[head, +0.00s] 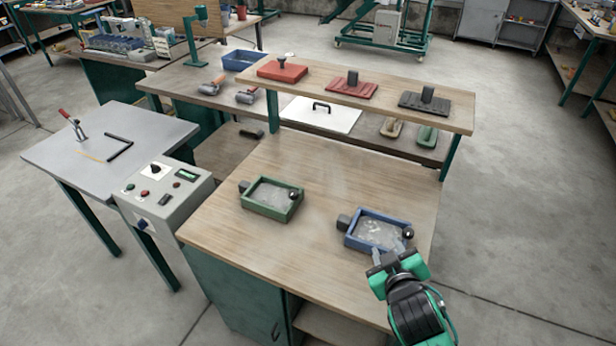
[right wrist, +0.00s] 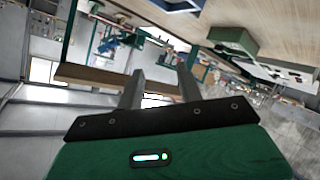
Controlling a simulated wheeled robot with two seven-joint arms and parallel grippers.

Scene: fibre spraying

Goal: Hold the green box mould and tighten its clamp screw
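The green box mould (head: 272,199) sits on the wooden bench, left of the blue one. It has a dark block handle (head: 244,187) on its left side and a round black knob (head: 293,194) at its right. Pale material lies inside it. My right gripper (head: 389,251) is at the front edge of the blue box mould (head: 377,231), well to the right of the green one. Its two fingers stand apart with nothing between them, as the right wrist view (right wrist: 160,70) also shows. Whether it touches the blue mould is unclear. My left gripper is out of view.
A raised shelf (head: 360,94) behind carries a red block (head: 282,70), a red float (head: 352,86) and a black float (head: 437,102). A grey control box (head: 165,197) stands left of the bench. The bench top in front of the green mould is clear.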

